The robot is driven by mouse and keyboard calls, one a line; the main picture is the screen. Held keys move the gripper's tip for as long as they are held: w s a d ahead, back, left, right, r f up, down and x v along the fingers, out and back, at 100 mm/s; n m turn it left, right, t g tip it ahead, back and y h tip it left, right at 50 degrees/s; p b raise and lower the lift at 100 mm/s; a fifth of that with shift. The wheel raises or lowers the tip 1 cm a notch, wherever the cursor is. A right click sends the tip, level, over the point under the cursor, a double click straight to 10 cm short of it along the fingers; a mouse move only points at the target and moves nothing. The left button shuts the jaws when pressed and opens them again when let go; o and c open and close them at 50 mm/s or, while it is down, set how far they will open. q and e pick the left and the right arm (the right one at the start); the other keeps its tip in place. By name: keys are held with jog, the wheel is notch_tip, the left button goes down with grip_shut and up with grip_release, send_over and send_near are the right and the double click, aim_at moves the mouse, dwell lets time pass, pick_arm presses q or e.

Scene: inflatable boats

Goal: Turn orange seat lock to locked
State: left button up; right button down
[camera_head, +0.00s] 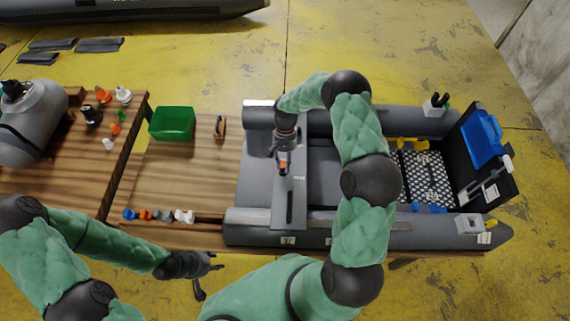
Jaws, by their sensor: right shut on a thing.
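The grey inflatable boat (400,236) lies on the wooden table, with a grey seat board (290,210) across it near its left end. The orange seat lock (283,168) shows as a small orange spot on the seat board. My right gripper (283,163) points down at the seat and is shut on the orange seat lock, which its fingers partly hide. Whether the lock is turned cannot be told at this size. My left gripper (214,263) is low in front of the table, apart from everything; its fingers seem spread, but small.
A green bin (172,123) stands on the table left of the boat. Several small coloured parts (160,215) line the table's front edge. My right arm crosses over the boat's middle.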

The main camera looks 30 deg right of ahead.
jog(key=shift+w, duration=0.1)
dwell(0.4)
jog(key=c, duration=1)
grip_release()
jog(key=shift+r, duration=0.1)
jog(key=v, duration=1.2)
